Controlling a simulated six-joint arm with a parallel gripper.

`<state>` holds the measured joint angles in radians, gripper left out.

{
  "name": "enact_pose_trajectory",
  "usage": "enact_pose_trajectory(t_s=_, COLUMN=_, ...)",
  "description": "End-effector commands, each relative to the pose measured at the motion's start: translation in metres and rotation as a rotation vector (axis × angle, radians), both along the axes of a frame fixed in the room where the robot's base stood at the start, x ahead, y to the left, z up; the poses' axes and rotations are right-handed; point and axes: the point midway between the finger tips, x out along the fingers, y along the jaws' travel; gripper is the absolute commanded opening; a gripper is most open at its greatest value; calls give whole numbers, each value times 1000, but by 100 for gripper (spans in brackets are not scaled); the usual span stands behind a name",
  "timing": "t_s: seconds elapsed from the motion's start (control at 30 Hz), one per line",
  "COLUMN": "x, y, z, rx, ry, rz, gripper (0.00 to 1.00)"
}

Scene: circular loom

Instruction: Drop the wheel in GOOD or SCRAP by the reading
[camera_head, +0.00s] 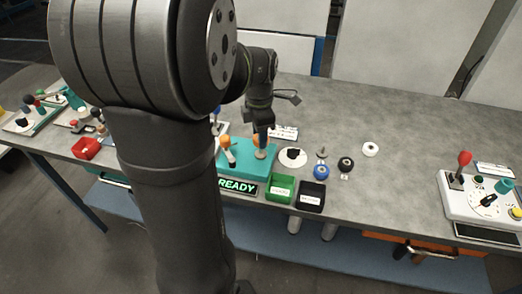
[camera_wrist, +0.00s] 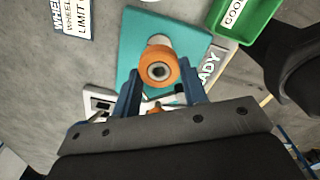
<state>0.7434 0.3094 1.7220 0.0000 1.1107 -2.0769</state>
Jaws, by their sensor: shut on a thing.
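The orange wheel (camera_wrist: 158,72) with a grey hub is between the blue fingertips of my gripper (camera_wrist: 160,84). In the head view my gripper (camera_head: 261,138) is over the right part of the teal gauge base (camera_head: 235,174), with the orange wheel (camera_head: 257,141) partly hidden by it. A pale post (camera_head: 260,153) stands just below the wheel; I cannot tell if they touch. The display (camera_head: 237,186) reads READY. The green GOOD bin (camera_head: 280,188) and the black SCRAP bin (camera_head: 311,196) stand in front on the right, and both look empty.
An orange-knobbed lever (camera_head: 227,144) stands on the base, left of my gripper. A white disc (camera_head: 293,156), a blue wheel (camera_head: 321,172), a black wheel (camera_head: 345,163) and a white ring (camera_head: 370,149) lie to the right. The table (camera_head: 420,160) is clear between these and the red-knobbed device (camera_head: 480,200).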

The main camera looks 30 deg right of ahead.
Motion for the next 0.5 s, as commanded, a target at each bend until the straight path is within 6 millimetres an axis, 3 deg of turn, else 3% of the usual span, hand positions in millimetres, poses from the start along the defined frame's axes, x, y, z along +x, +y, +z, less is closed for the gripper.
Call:
enact_pose_trajectory(t_s=0.23, x=-17, y=-11, z=3, rx=-1, ry=-2, rz=-5, gripper=8)
enact_pose_trajectory(t_s=0.5, x=-95, y=-44, z=11, rx=-1, ry=-2, rz=-11, gripper=8)
